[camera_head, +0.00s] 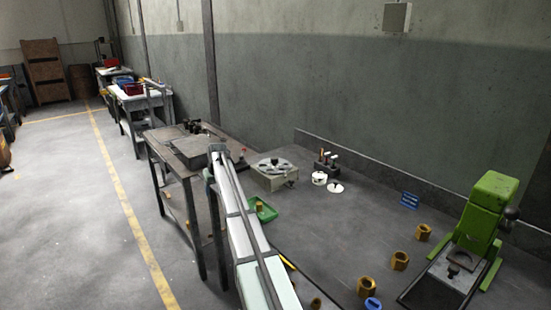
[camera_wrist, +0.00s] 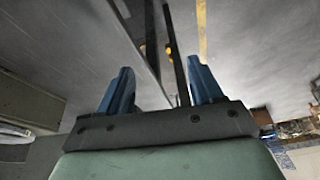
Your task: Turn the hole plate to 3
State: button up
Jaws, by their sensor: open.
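What looks like the hole plate (camera_head: 274,163) is a pale round disc with dark openings, lying on a beige box on the grey bench in the head view. Any numbers on it are too small to read. My gripper (camera_wrist: 163,90) shows in the wrist view with its two blue fingers wide apart and nothing between them. In the head view my arm reaches up the middle to the left of the disc, and its fingers cannot be made out there. A pale rounded edge at the left of the wrist view cannot be identified surely.
Right of the box stand a holder with upright tools (camera_head: 327,161) and white round pieces (camera_head: 319,178). A green tray (camera_head: 262,213) lies in front of it. Several brass nuts (camera_head: 399,261) and a green press (camera_head: 484,217) stand at the right. A dark table (camera_head: 168,161) is at the left.

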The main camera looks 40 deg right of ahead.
jog(key=s+d+r+n, duration=0.1)
jog(key=d+r, duration=0.4)
jog(key=d, duration=0.3)
jog(key=s+d+r+n, duration=0.1)
jog(key=d+r, duration=0.3)
jog(key=d, duration=0.4)
jog(key=n+y, duration=0.1)
jog(key=n, duration=0.1)
send_near(275, 158)
jog(key=x, duration=0.9)
jog(key=shift+c, duration=0.5)
grip_shut()
